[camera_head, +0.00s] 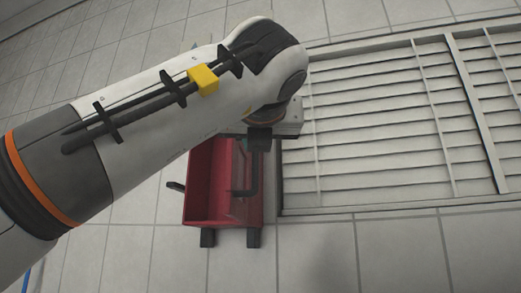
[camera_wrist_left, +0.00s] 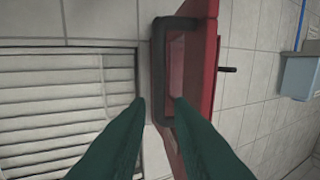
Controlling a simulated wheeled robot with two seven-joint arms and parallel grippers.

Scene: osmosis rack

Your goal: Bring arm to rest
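My left arm crosses the head view from the left, with its hand (camera_head: 259,138) over the upper right part of a red open-topped box (camera_head: 203,190). The box has a black handle (camera_head: 250,182) on its right side and dark feet below. In the left wrist view, the two green fingers of my left gripper (camera_wrist_left: 160,101) are apart. The box's red wall (camera_wrist_left: 207,75) and the black handle loop (camera_wrist_left: 157,65) lie beyond them. Part of the handle shows between the fingertips; I cannot tell whether they touch it. My right gripper is not in view.
A pale slatted panel (camera_head: 375,130) lies right of the box, close to it. It also shows at left in the wrist view (camera_wrist_left: 60,100). A blue-grey bin (camera_wrist_left: 299,77) stands at the wrist view's right edge. Tiled floor (camera_head: 310,250) below is clear.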

